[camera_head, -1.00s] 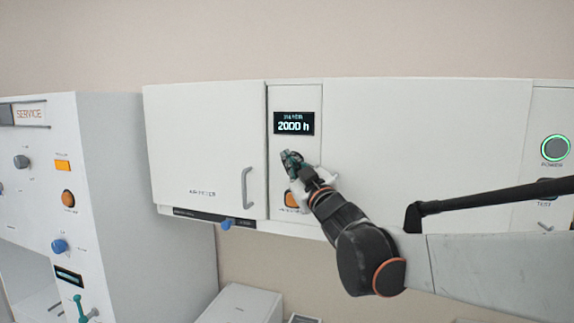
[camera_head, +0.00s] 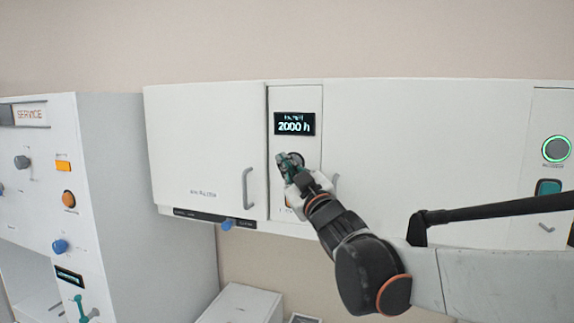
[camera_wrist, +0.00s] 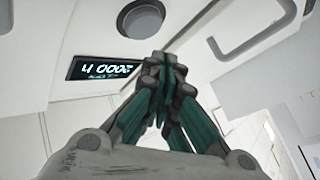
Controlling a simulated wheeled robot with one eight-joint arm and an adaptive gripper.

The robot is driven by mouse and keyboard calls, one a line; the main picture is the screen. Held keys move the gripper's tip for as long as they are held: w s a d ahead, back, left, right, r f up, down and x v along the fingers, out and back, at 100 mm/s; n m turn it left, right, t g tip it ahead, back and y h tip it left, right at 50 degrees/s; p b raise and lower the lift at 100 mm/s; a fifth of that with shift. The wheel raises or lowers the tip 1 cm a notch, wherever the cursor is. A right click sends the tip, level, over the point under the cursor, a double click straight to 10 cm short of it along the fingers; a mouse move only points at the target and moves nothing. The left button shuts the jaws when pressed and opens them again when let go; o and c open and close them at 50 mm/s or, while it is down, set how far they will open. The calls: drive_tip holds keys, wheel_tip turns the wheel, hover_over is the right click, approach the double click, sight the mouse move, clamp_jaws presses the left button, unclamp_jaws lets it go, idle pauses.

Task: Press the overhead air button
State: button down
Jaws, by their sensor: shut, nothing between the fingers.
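The overhead cabinet has a narrow panel with a dark display (camera_head: 294,124) reading 2000 h. Below it is a dark round button (camera_head: 298,157), partly hidden by my gripper. It shows clearly in the wrist view (camera_wrist: 141,20) as a grey disc with a dark rim. No label naming it as air is legible. My gripper (camera_head: 283,161) is shut and empty in front of this panel. In the wrist view, its closed fingertips (camera_wrist: 165,62) appear beside the display (camera_wrist: 103,66), below the disc in the picture. I cannot tell whether they touch the panel.
A door handle (camera_head: 247,188) is left of the panel, and a blue knob (camera_head: 227,224) is under the cabinet. A green-ringed power button (camera_head: 555,149) and teal button (camera_head: 549,187) are at right. A service unit (camera_head: 85,180) stands left.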

drive_tip(key=s, duration=0.1)
drive_tip(key=s+a, duration=0.1)
drive_tip(key=s, duration=0.2)
drive_tip(key=shift+s+a+p, duration=0.25)
drive_tip(key=shift+p, duration=0.05)
drive_tip(key=shift+w, duration=0.1)
